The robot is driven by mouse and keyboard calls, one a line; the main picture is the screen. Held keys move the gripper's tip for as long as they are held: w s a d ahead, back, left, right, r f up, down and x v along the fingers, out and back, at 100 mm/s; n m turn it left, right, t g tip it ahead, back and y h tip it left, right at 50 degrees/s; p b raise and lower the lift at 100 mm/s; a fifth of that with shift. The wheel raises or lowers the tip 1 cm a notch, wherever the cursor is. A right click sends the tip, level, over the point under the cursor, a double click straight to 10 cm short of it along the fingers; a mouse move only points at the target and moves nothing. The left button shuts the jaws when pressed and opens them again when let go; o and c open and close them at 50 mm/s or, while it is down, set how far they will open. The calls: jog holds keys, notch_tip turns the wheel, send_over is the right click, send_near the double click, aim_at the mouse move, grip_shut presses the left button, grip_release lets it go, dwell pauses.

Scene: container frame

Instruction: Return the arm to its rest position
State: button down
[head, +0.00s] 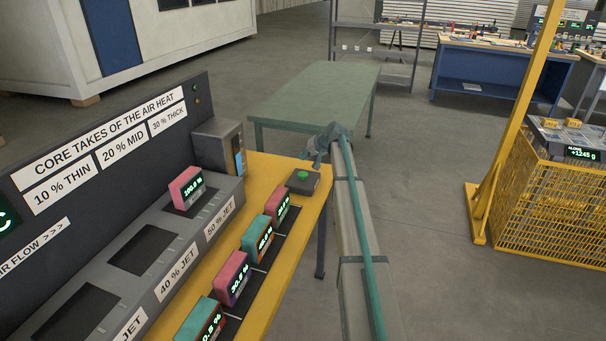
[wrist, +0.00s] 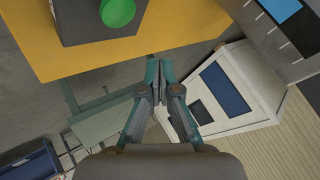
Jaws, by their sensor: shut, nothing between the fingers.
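My arm (head: 352,235) stretches away from me along the right edge of the yellow bench. My gripper (wrist: 159,70) shows in the wrist view with its fingers together and nothing between them.
The yellow bench (head: 300,225) holds several pink and teal blocks with displays. One pink block (head: 186,188) sits on the grey jet panel. A green table (head: 310,95) stands beyond the gripper. A yellow post (head: 520,110) and mesh cage (head: 545,205) stand right. Floor between is clear.

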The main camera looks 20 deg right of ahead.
dwell(0.3)
jog(key=s+d+f+m+t+b, duration=0.25)
jog(key=s+f+m+b, duration=0.45)
jog(key=s+f, duration=1.05)
jog(key=s+a+f+n+g+y+p, duration=0.1)
jog(key=s+a+f+n+g+p, duration=0.25)
jog(key=s+a+f+g, duration=1.25)
jog(key=s+a+f+n+t+p, duration=0.1)
jog(key=s+a+f, duration=0.35)
jog(key=s, duration=0.45)
jog(key=s+a+f+n+t+h, duration=0.1)
jog(key=s+a+f+n, duration=0.15)
jog(key=s+a, duration=0.4)
jog(key=s+a+f+n+p, duration=0.1)
jog(key=s+a+f, duration=0.35)
jog(key=s, duration=0.55)
jog(key=s+n+g+h+p, duration=0.1)
jog(key=s+n+g+h, duration=0.2)
jog(key=s, duration=1.5)
jog(key=shift+s+r+g+h, duration=0.2)
jog(key=shift+g+h, duration=0.1)
jog(key=shift+g, duration=0.05)
